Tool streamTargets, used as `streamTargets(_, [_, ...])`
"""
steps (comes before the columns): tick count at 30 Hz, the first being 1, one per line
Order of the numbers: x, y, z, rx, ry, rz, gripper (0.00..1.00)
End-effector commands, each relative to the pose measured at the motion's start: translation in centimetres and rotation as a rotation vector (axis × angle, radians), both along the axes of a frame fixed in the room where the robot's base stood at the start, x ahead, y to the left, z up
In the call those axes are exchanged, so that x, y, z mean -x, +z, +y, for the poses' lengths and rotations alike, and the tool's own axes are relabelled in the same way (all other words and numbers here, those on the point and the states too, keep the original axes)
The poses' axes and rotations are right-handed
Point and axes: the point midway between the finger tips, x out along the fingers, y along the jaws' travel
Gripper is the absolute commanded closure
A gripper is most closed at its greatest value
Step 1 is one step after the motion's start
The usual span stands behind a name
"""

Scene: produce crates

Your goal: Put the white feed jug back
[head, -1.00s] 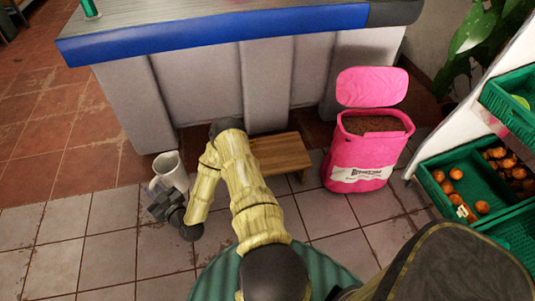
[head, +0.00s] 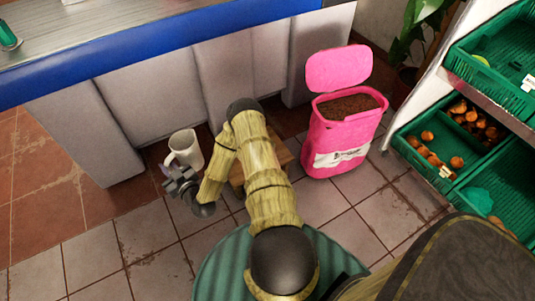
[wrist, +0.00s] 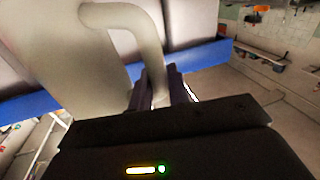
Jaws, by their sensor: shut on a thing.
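The white feed jug (head: 186,148) is upright in the head view, left of my arm and in front of the grey counter front. My gripper (head: 174,176) is at its near left side, shut on its handle. In the wrist view the jug (wrist: 62,50) fills the upper left, and its curved handle (wrist: 150,45) runs down between the fingers of my gripper (wrist: 162,92). Whether the jug's base touches the floor cannot be told.
A pink feed bin (head: 335,140) with brown feed and a raised lid stands right of my arm. A low wooden stool (head: 278,152) is partly hidden behind my arm. A shelf with green crates (head: 470,165) stands at the right. Tiled floor (head: 95,250) is clear at lower left.

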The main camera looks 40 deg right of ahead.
Motion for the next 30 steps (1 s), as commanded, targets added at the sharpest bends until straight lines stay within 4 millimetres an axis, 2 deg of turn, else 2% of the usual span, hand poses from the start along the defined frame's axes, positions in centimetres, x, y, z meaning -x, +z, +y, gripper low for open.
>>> streamTargets(17, [-0.1,-0.3,-0.7,0.001,-0.008,-0.002,1.0])
streamTargets(23, [-1.0,-2.9,-2.8,0.0,-0.009,-0.004,1.0])
streamTargets(30, [-2.6,-7.3,-7.7,-0.008,-0.005,-0.004,1.0])
